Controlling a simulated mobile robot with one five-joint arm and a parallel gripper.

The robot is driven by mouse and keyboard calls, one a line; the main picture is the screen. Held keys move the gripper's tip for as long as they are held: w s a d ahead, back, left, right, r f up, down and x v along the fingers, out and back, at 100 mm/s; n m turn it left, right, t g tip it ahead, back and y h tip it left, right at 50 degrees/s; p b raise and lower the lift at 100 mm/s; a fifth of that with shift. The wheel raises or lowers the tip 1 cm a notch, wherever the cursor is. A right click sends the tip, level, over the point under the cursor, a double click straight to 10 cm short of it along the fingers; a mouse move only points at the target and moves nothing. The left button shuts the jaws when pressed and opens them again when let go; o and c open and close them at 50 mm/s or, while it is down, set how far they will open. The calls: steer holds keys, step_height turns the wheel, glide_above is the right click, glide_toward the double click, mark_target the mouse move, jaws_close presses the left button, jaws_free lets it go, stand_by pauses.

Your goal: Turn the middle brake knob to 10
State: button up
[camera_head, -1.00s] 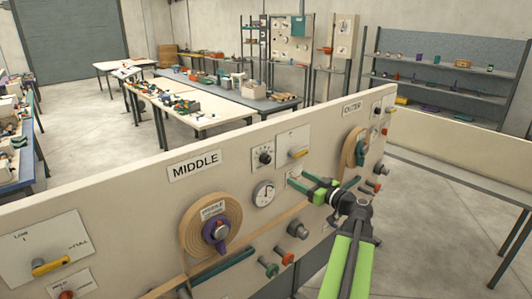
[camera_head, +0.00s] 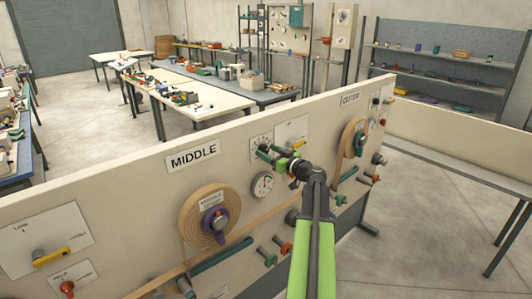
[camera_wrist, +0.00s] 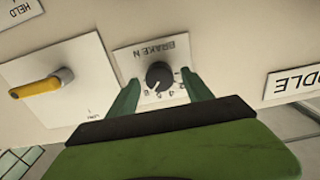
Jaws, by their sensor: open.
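The middle brake knob (camera_wrist: 159,75) is a small black round knob on a white plate marked BRAKE N, seen upside down in the wrist view. A pale mark shows on its lower edge, but the exact value it points to is not clear. In the head view its white dial plate (camera_head: 254,142) shows right of the MIDDLE sign, and my gripper hides the knob. My gripper (camera_head: 270,154) is open in front of that plate. In the wrist view its two green fingers (camera_wrist: 160,81) stand apart on either side of the knob, with nothing held.
Close by are a yellow-handled lever plate (camera_wrist: 42,86), a round gauge (camera_head: 262,184) below and the MIDDLE tape roll (camera_head: 208,216) with its purple knob (camera_head: 215,222). Green and red knobs (camera_head: 286,248) stick out lower down. Open floor lies behind the panel.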

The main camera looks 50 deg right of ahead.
steer(key=shift+w, duration=0.5)
steer(key=shift+c, duration=0.5)
jaws_close()
steer(key=shift+a, duration=0.25)
steer(key=shift+d, duration=0.25)
steer(key=shift+m, duration=1.2)
steer(key=shift+d+r+m, duration=0.1)
steer(key=shift+m, duration=1.7)
